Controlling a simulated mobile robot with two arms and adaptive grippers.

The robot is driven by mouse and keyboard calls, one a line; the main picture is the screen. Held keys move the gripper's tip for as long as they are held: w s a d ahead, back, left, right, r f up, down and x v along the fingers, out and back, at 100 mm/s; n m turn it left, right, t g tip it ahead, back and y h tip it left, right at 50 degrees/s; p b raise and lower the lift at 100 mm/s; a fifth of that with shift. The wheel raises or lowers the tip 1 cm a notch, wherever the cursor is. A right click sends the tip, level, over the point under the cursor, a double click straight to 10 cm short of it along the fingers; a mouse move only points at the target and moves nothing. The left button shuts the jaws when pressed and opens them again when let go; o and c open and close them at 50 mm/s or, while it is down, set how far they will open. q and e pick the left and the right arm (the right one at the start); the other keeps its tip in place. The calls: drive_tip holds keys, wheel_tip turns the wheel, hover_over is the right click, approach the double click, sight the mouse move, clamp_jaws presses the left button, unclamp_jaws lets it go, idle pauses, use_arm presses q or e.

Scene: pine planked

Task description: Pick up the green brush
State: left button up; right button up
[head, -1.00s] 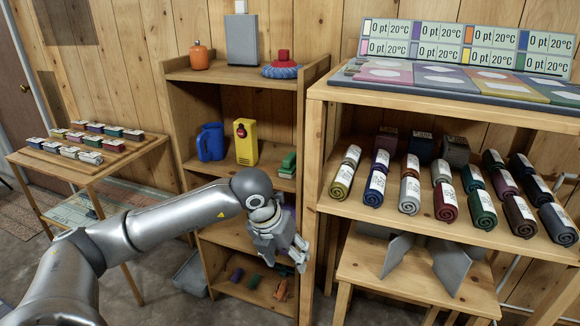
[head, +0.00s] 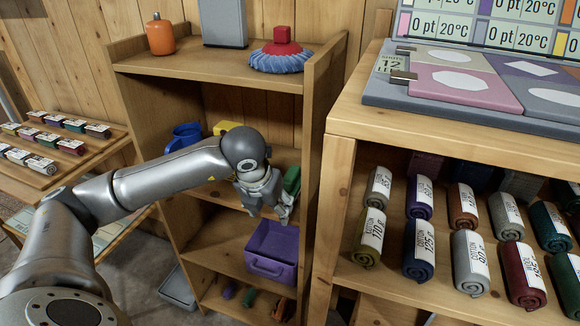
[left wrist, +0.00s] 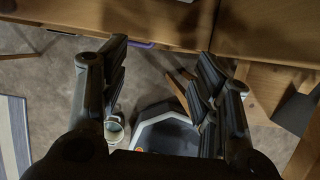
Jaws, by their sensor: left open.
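Small brush-like items lie on the lowest shelf of the wooden rack in the head view, and one of them is a green item (head: 249,298), probably the green brush. Another green object (head: 292,180) sits on the middle shelf, partly behind my left gripper. My left gripper (head: 268,212) is open and empty, in front of the rack near the middle shelf and above the low items. My right gripper is not in view.
A purple bin (head: 274,252) stands on the shelf above the low items. The rack's right side panel (head: 325,150) is close to my left gripper. A shelf unit with rolled cloths (head: 418,245) stands at right. A grey tub (head: 178,288) is on the floor left.

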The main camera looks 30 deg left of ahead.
sight(290, 176)
use_arm(q)
drive_tip(key=w, duration=0.1)
drive_tip(key=w+p, duration=0.1)
drive_tip(key=w, duration=0.1)
drive_tip(key=w+r, duration=0.1)
drive_tip(key=shift+w+a+p, duration=0.25)
drive_tip(key=shift+a+p, duration=0.1)
drive_tip(key=shift+a, duration=0.05)
drive_tip(key=shift+w+a+p, duration=0.15)
drive_tip(key=shift+w, duration=0.5)
drive_tip(key=shift+w+a+p, duration=0.15)
drive_tip(key=shift+w, duration=0.45)
drive_tip(key=shift+w+a+f, duration=0.1)
drive_tip(key=shift+w+a, duration=0.1)
drive_tip(key=shift+w, duration=0.55)
drive_tip(key=shift+w+a, duration=0.1)
drive_tip(key=shift+w, duration=0.1)
drive_tip(key=w, duration=0.1)
drive_tip(key=w+p, duration=0.1)
drive_tip(key=w, duration=0.1)
drive_tip(key=shift+a, duration=0.35)
drive_tip(key=p+x, duration=0.1)
drive_tip(key=x, duration=0.2)
drive_tip(key=shift+s, duration=0.15)
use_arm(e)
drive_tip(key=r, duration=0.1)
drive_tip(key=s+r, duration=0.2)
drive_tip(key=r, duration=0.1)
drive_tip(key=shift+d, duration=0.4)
